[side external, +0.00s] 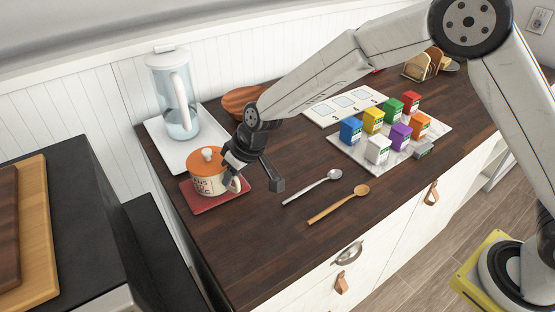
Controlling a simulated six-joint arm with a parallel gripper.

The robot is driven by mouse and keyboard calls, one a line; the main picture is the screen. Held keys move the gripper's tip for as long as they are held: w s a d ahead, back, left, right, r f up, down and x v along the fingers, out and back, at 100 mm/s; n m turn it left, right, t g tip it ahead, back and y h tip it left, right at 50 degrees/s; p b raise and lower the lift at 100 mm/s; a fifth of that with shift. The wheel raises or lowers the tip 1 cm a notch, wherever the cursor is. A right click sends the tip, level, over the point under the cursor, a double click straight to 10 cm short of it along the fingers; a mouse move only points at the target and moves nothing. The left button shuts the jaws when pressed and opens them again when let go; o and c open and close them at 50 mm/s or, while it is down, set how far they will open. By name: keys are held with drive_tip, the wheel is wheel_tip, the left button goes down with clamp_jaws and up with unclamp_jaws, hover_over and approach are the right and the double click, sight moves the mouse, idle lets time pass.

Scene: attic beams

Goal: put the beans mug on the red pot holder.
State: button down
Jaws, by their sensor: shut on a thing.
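The beans mug (207,187) is cream with dark lettering and has an orange top with a round knob. It is upright over the red pot holder (192,201), near the left end of the dark wood counter. The mug's base looks to be on the pot holder, but I cannot tell whether it bears fully on it. My gripper (234,166) is shut on the mug at its right side, by the handle. The gripper hides part of the mug's right side and of the handle.
A glass pitcher (176,105) stands on a white tray (205,135) behind the mug. A wooden bowl (240,98) is behind my wrist. A metal spoon (312,187) and a wooden spoon (338,204) lie to the right. Several coloured boxes stand on a marble board (350,151).

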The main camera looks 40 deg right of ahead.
drive_tip(key=shift+f, duration=0.15)
drive_tip(key=c, duration=0.7)
unclamp_jaws()
drive_tip(key=shift+o, duration=0.2)
drive_tip(key=v, duration=1.2)
drive_tip(key=s+d+f+m+h, duration=0.2)
drive_tip(key=s+d+f, duration=0.1)
drive_tip(key=s+d, duration=0.6)
drive_tip(key=s+d+f+m+h, duration=0.1)
drive_tip(key=s+d+f, duration=0.3)
drive_tip(key=s+d, duration=0.5)
drive_tip(key=d+m, duration=0.1)
drive_tip(key=d, duration=0.2)
drive_tip(key=shift+s+d+f+g+h, duration=0.2)
drive_tip(key=shift+s+d+g+h, duration=0.05)
drive_tip(key=shift+g+h, duration=0.15)
